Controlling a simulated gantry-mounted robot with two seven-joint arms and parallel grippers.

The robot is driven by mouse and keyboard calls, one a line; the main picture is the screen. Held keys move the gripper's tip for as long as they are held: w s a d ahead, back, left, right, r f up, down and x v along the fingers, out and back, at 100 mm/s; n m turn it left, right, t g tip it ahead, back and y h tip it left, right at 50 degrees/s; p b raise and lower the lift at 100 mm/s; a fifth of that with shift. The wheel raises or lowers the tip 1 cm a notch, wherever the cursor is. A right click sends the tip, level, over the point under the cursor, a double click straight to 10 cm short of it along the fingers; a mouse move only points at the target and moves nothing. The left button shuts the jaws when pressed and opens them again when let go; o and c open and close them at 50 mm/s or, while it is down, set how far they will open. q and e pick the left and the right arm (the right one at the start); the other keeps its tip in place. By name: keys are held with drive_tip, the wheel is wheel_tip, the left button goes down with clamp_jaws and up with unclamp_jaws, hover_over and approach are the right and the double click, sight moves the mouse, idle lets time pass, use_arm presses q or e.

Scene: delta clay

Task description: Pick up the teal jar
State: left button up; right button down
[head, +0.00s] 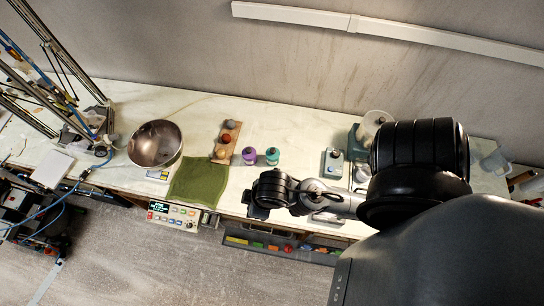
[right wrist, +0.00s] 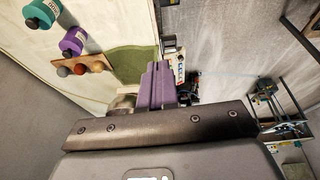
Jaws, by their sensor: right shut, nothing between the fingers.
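The teal jar (head: 272,157) stands on the light worktop, just right of a purple jar (head: 249,155). In the right wrist view the teal jar (right wrist: 42,13) is at the top left corner, apart from my fingers. My right gripper (head: 257,212) is over the front edge of the worktop, on the near side of the jar and away from it. Its fingers, seen in the right wrist view (right wrist: 158,84), are together with nothing between them. My left gripper is not in view.
A wooden rack with several balls (head: 226,142) stands left of the purple jar. A green cloth (head: 197,182) and a metal bowl (head: 156,144) lie farther left. The worktop behind the jars is clear.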

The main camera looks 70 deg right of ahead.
drive_tip(key=shift+c, duration=1.6)
unclamp_jaws()
